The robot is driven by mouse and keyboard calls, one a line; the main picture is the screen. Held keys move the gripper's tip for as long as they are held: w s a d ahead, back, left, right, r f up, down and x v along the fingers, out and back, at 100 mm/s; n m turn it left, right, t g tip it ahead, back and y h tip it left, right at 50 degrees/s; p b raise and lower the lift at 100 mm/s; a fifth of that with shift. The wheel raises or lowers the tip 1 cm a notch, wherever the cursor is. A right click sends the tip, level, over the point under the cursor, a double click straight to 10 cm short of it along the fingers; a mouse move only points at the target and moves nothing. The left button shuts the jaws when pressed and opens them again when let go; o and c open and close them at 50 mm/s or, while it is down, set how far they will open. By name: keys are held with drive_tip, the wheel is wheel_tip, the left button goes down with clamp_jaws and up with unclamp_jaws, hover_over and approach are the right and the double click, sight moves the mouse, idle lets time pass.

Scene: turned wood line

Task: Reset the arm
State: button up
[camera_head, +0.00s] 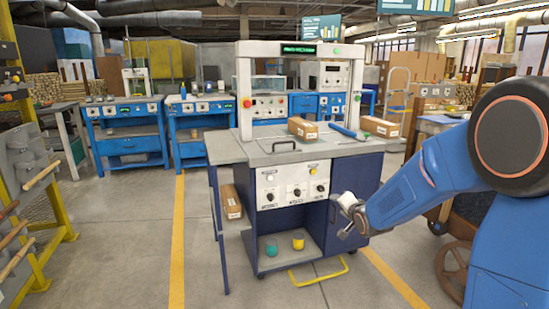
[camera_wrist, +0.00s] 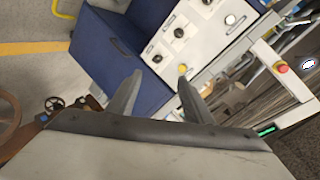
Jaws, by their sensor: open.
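My blue arm reaches in from the right in the head view, bent at a large dark joint. My gripper (camera_head: 347,222) hangs at its end, in front of the right side of the workstation (camera_head: 318,152). In the wrist view, my gripper (camera_wrist: 160,95) shows two dark fingers spread apart, with nothing between them. Beyond the fingers, the wrist view shows the workstation's dark blue side (camera_wrist: 118,50) and its white control panel (camera_wrist: 205,30), tilted in the picture.
Cardboard boxes (camera_head: 302,128) and a blue cylinder (camera_head: 347,132) lie on the worktop. A teal cup (camera_head: 271,247) and a yellow cup (camera_head: 298,243) stand on its low shelf. A yellow floor bar (camera_head: 320,274) lies in front.

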drive_tip(key=s+d+r+n+g+h, duration=0.1)
drive_tip(key=s+d+r+n+g, duration=0.15)
drive_tip(key=s, duration=0.95)
drive_tip(key=s+d+r+n+g+h, duration=0.1)
drive_tip(key=s+d+r+n+g, duration=0.15)
drive_tip(key=s, duration=0.95)
drive_tip(key=s+f+n+g, duration=0.1)
drive_tip(key=s+n+g, duration=0.2)
drive_tip(key=s, duration=2.1)
drive_tip(key=shift+s+a+f+n+g, duration=0.2)
drive_tip(key=shift+s+f+n+g, duration=0.15)
drive_tip(key=shift+n, duration=0.55)
